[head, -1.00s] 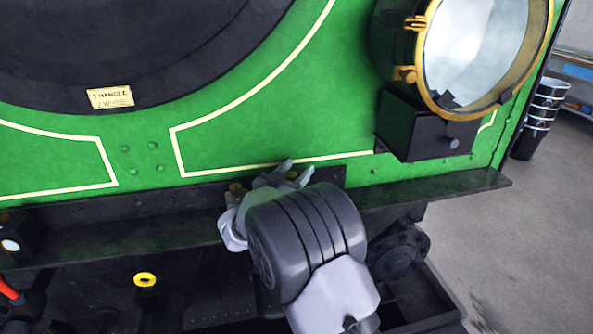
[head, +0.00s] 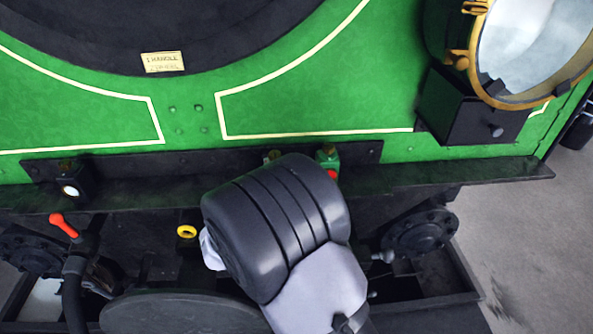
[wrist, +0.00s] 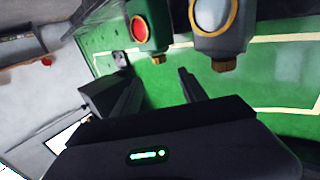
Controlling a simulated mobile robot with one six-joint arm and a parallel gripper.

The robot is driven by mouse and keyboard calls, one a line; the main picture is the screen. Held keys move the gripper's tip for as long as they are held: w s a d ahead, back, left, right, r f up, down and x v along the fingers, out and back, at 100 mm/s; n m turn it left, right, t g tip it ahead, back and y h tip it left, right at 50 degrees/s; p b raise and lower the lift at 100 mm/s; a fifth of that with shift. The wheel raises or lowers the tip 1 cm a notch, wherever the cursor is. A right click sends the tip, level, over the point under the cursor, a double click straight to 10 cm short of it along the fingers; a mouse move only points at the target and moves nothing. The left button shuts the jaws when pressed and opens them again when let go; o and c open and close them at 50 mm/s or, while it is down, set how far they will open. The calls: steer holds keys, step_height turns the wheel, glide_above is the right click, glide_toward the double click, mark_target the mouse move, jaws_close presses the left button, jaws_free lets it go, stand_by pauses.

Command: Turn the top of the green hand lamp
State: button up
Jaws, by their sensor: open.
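The green hand lamp (head: 328,158) stands on the black ledge of the green tram front, partly hidden behind my wrist in the head view; its red lens shows. In the wrist view the lamp (wrist: 141,26) appears upside down, with its brass top (wrist: 148,58) pointing down the picture. My gripper (wrist: 156,78) is open and empty, its two dark fingers apart. The lamp's top lies ahead of the gap between the fingers, and I see no contact. In the head view my wrist hides the fingers.
A grey lamp (wrist: 213,20) with a brass-ringed lens stands close beside the green one. A black lamp (head: 76,180) with a white lens sits further left on the ledge. A large brass-rimmed headlamp (head: 463,60) is at upper right. A red-handled lever (head: 63,226) is at lower left.

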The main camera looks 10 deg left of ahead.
steer(key=shift+v, duration=0.75)
